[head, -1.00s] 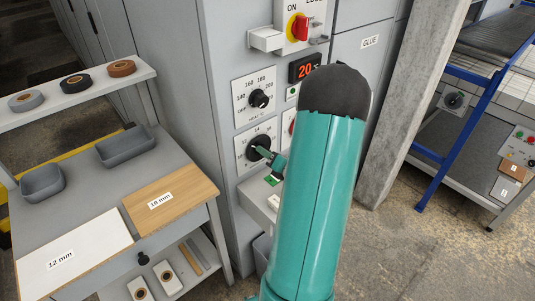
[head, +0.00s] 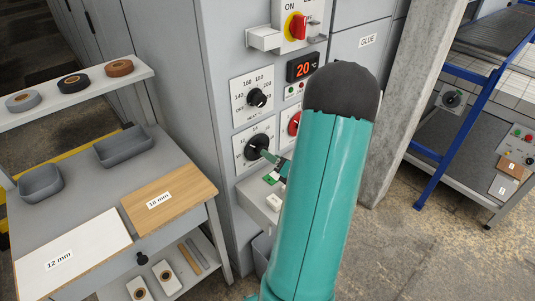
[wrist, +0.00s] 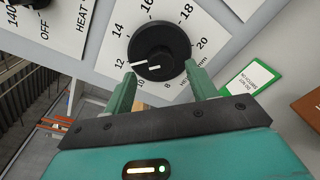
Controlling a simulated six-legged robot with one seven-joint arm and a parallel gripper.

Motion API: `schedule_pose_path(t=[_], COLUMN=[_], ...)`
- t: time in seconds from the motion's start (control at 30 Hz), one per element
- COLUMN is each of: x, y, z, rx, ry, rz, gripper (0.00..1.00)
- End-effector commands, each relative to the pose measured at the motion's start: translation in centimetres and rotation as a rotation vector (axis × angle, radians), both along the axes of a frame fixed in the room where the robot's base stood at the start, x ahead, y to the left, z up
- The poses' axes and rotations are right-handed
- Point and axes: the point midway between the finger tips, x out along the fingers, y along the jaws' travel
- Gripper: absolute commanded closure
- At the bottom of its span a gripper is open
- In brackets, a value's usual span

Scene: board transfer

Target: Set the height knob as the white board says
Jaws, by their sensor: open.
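The white board (head: 95,238), labelled 12 mm, lies at the front left of the grey bench in the head view. The height knob (head: 257,146) is the lower black dial on the machine front. In the wrist view the knob (wrist: 160,48) sits on a white scale marked 8 to 20 mm. It bears two white marks; one lies toward 12, the other on its lower face. My gripper (wrist: 160,74) is open, its green fingers below the knob at left and right. In the head view my gripper (head: 276,162) is at the knob's lower right, partly hidden by my arm.
A brown board (head: 178,188) labelled 18 mm lies beside the white one. The heat dial (head: 257,97) is above the height knob, with a red knob (head: 294,123) to the right. A red-lit display (head: 303,67) reads 20. A green-edged card (wrist: 250,78) is right of the scale.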

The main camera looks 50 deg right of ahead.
Motion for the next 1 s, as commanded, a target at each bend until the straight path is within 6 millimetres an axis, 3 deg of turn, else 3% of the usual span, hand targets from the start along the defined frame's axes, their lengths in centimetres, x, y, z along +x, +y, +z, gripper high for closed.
schedule_pose_path(t=[0.2, 0.4, 0.6, 1.0], x=[-4.9, -8.3, -9.5, -9.5], y=[1.1, 1.8, 2.1, 2.2], z=[0.4, 0.7, 0.8, 0.8], rx=[0.001, 0.001, 0.000, 0.001], ry=[0.001, 0.000, 0.001, 0.000], rz=[-0.004, -0.004, -0.001, -0.001], gripper=[0.43, 0.43, 0.43, 0.43])
